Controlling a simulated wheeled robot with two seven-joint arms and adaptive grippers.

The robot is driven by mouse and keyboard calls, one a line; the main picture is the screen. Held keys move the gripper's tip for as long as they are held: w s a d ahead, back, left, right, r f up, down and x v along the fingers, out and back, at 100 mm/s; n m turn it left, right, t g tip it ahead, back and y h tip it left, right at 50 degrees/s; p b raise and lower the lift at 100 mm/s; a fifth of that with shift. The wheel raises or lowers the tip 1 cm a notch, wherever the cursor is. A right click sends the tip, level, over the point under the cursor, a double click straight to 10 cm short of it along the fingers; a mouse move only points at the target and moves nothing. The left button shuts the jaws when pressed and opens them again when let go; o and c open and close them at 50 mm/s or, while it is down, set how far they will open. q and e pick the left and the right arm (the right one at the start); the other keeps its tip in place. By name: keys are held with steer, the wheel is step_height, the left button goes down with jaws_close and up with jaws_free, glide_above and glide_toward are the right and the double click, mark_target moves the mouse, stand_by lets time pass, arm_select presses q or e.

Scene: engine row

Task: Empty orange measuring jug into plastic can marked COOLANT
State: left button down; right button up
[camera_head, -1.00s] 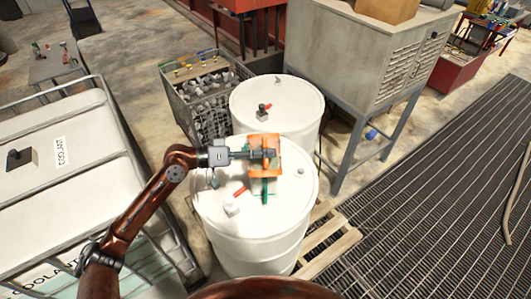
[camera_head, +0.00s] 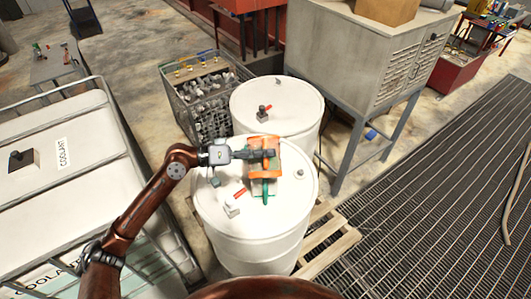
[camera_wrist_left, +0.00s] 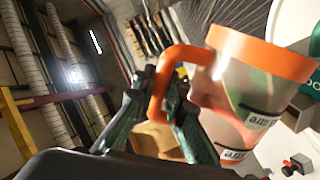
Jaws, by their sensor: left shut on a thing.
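The orange measuring jug (camera_head: 258,172) is over the top of the near white drum in the head view. In the left wrist view the jug (camera_wrist_left: 238,75) has an orange rim and handle and a see-through body with dark print. My left gripper (camera_head: 268,154) is shut on its handle; its dark fingers (camera_wrist_left: 168,95) show on either side of the handle. I cannot tell whether liquid is in it. A large white plastic container (camera_head: 85,130) marked COOLANT stands at the left in a metal frame. My right gripper is not in view.
The near white drum (camera_head: 240,240) has small red and white fittings on top. A second drum (camera_head: 300,92), a wire crate (camera_head: 200,115) and a grey cabinet (camera_head: 350,55) stand behind. A wooden pallet (camera_head: 335,240) lies by the drum. Floor grating at the right looks mostly clear.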

mark_target(264, 138)
arm_select(q)
steer(key=shift+w+r+n+p, duration=0.5)
steer(key=shift+w+n+p, duration=0.25)
steer(key=shift+p, duration=0.5)
stand_by(1.4)
steer(key=shift+w+r+n+g+p, duration=0.1)
steer(key=shift+w+n+g+p, duration=0.3)
steer(key=shift+w+n+p, duration=0.25)
stand_by(1.2)
steer(key=shift+w+a+n+g, duration=0.15)
steer(key=shift+w+n+g, duration=0.15)
steer(key=shift+w+n, duration=0.9)
stand_by(2.3)
